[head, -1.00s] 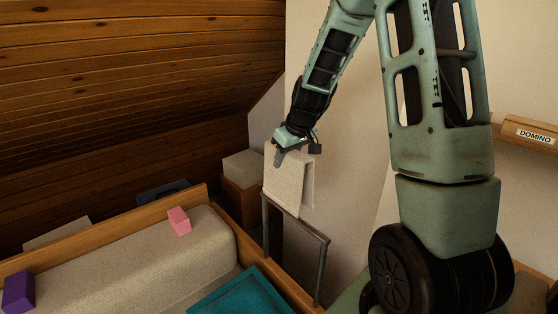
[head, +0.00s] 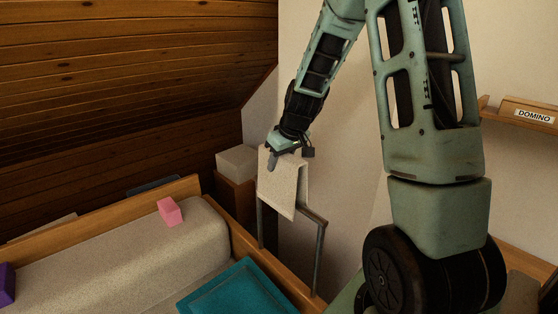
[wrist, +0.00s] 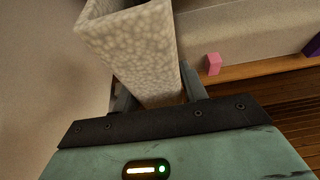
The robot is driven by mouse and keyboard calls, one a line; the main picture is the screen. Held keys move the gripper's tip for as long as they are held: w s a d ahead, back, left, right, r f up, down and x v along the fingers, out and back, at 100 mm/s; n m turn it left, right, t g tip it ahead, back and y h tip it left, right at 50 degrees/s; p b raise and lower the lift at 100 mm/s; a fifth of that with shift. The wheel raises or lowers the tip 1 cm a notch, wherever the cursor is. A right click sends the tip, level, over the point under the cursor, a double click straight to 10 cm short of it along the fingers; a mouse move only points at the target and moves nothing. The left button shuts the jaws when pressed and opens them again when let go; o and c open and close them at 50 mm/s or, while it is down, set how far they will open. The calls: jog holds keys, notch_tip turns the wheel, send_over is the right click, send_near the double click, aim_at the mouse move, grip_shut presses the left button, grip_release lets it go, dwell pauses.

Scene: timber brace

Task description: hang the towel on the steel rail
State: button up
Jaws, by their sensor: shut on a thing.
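The towel (head: 284,186) is a cream, speckled cloth folded over into two hanging layers. My gripper (head: 273,163) is shut on its top edge and holds it upright. The wrist view shows the towel (wrist: 137,50) between the two fingers of my gripper (wrist: 160,100). The steel rail (head: 316,218) is a grey bar on two posts by the bed's corner. In the head view the towel overlaps the rail's left part and hides it. I cannot tell whether the towel touches the rail or hangs around it.
A bed with a pale mattress (head: 120,255) and wooden frame (head: 100,210) lies at left. A white box (head: 237,162) stands behind. A shelf holds a DOMINO sign (head: 533,115) at right.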

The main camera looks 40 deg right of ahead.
jog(key=shift+f+b, duration=5.3)
jog(key=shift+f, duration=0.6)
jog(key=o, duration=1.4)
jog(key=shift+c, duration=0.2)
